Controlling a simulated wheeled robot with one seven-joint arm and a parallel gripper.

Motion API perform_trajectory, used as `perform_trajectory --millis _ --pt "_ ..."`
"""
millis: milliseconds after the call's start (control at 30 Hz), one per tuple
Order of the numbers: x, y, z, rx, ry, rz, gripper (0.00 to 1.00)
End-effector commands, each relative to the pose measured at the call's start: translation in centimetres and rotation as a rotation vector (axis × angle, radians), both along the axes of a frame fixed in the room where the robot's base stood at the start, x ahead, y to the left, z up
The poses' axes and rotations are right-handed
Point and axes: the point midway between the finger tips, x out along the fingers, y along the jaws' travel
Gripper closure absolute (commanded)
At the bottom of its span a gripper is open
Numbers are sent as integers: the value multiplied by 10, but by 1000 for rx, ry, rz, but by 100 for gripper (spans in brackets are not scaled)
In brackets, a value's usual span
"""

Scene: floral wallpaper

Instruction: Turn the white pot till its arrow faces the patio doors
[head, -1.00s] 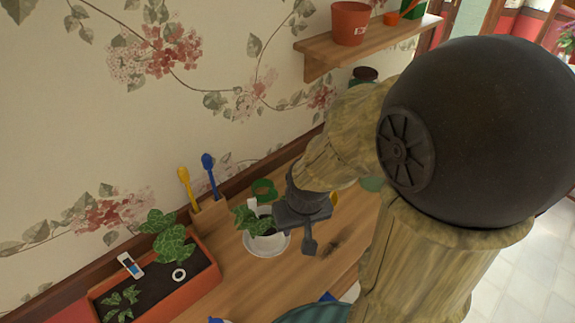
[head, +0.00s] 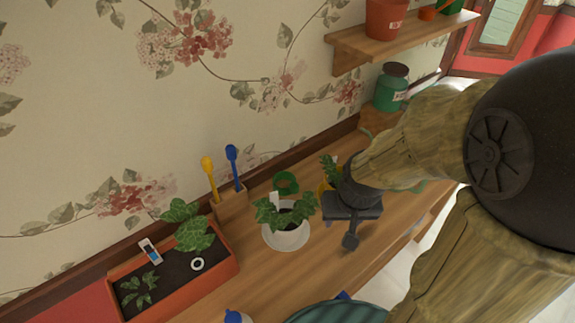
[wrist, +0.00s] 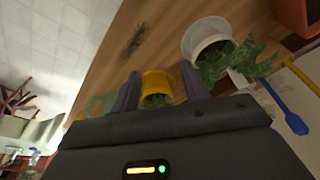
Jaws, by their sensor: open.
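The white pot (head: 287,239) stands upright on a pale saucer (head: 270,240) on the wooden bench. It holds a leafy plant and a white tag, and no arrow shows on its visible side. It also shows in the wrist view (wrist: 204,36), above and right of my fingers. My gripper (head: 350,238) is right of the white pot, apart from it, open and empty. In the wrist view a yellow pot (wrist: 157,84) with a plant lies in line with the gap between my fingers (wrist: 158,90). In the head view my gripper partly hides the yellow pot (head: 325,188).
A terracotta planter (head: 205,285) is at the left, with a wooden holder (head: 231,207) of yellow and blue tools behind. A green ring-shaped item (head: 286,183) sits near the wall. A framed pane (head: 503,20) shows at upper right.

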Motion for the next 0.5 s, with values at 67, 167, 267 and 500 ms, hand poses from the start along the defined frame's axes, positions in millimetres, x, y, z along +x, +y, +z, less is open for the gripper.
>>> perform_trajectory --millis 67,167,267,500 --pt "4 3 6 22 14 -72 54" --pt "12 9 12 66 40 -232 54" --pt "22 17 19 114 76 -441 54" --pt "46 39 31 193 154 -985 54"
